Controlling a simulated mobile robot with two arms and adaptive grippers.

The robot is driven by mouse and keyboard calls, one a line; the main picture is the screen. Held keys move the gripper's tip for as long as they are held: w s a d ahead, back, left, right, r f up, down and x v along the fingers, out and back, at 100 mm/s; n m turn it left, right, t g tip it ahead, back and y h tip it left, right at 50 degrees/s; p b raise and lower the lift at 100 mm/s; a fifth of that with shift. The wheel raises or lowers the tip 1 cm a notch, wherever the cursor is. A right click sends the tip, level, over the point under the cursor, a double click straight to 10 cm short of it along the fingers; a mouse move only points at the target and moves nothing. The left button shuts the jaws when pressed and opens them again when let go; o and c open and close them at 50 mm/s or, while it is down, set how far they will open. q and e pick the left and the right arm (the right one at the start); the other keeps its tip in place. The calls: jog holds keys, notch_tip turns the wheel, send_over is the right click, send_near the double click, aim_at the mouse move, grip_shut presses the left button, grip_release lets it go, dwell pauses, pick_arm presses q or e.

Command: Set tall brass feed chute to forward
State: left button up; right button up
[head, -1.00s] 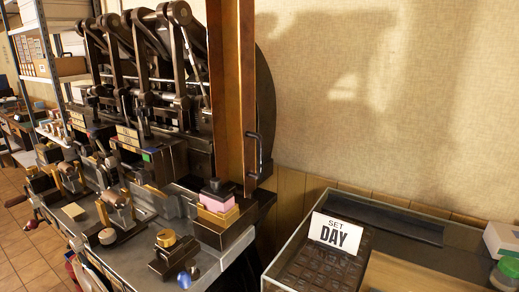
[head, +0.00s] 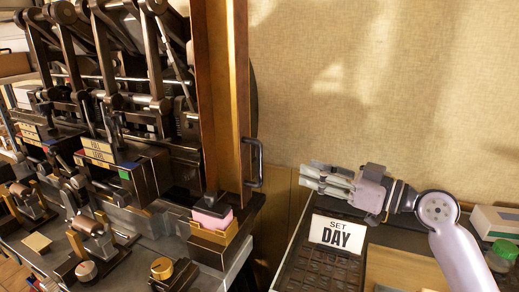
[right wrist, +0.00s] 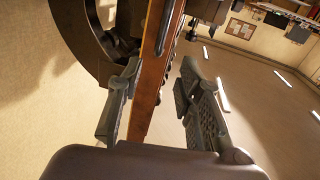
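The tall brass feed chute (head: 226,90) stands upright at the right end of the dark press in the head view. A black bar handle (head: 259,163) sticks out from its right side, low down. My right gripper (head: 306,179) is right of the handle, apart from it in the picture, with fingers pointing left. In the right wrist view, my right gripper (right wrist: 160,95) has its two fingers spread, and the brown-brass chute (right wrist: 153,85) shows beyond and between them. My left gripper is not in view.
A "SET DAY" card (head: 337,233) stands on a tray of dark squares (head: 310,272) below my right gripper. A black-topped pink block (head: 212,216) sits at the chute's foot. A green-lidded jar (head: 503,252) and a white box (head: 495,224) are at right.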

jog(key=p, duration=0.2)
send_near(261, 154)
jog(key=p+x, duration=0.2)
jog(key=x, duration=0.4)
jog(key=shift+w+a, duration=0.2)
jog(key=shift+w, duration=0.05)
jog(key=p+x, duration=0.1)
jog(key=x, duration=0.2)
jog(key=shift+w+a+f, duration=0.1)
jog(key=shift+w+f, duration=0.1)
jog(key=shift+w+a+f, duration=0.15)
jog(key=shift+w+a, duration=0.05)
jog(key=shift+a, duration=0.15)
jog(key=shift+c, duration=0.8)
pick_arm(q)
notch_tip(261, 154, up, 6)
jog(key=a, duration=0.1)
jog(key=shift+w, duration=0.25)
pick_arm(e)
grip_shut()
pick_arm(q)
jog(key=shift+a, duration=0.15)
